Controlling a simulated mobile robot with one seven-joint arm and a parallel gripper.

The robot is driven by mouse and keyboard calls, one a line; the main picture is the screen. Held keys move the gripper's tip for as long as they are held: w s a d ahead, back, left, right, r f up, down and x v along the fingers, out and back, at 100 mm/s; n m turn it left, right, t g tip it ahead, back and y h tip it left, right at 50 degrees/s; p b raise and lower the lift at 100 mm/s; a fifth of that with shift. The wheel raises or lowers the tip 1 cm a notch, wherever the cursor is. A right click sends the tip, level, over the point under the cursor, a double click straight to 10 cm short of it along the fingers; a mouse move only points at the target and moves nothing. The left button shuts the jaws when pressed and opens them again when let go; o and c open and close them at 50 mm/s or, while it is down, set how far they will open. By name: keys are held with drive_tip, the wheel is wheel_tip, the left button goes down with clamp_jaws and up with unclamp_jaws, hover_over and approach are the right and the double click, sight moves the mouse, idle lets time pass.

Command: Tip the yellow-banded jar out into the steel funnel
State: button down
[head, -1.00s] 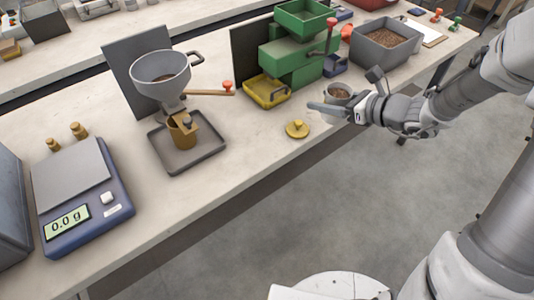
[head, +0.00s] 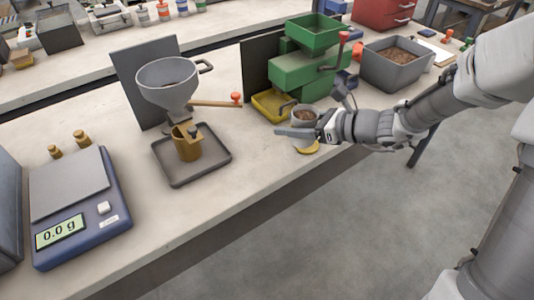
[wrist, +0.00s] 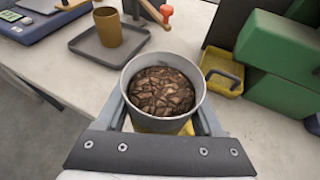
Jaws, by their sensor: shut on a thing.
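My gripper (wrist: 163,115) is shut on a grey jar (wrist: 127,78), open at the top and upright, with brown chunky pellets inside. The steel funnel (head: 165,72) stands on the left, well apart from my gripper, with a little dark material inside. A brass-coloured cup (head: 187,150) stands under its outlet on a grey tray (head: 213,163).
A wooden lever with a red knob (head: 236,98) sticks out from the funnel toward the jar. The green machine (head: 302,72) and its yellow tray (head: 262,104) stand behind my gripper. A scale (head: 80,205) reading 0.0 g is at left. The bench between tray and lid is clear.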

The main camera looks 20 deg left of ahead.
drive_tip(key=b, duration=0.2)
hover_over(265, 159)
wheel_tip(265, 159, down, 4)
drive_tip(key=shift+f+b, duration=0.45)
drive_tip(key=shift+f, duration=1.25)
drive_tip(key=shift+f, duration=0.25)
unclamp_jaws()
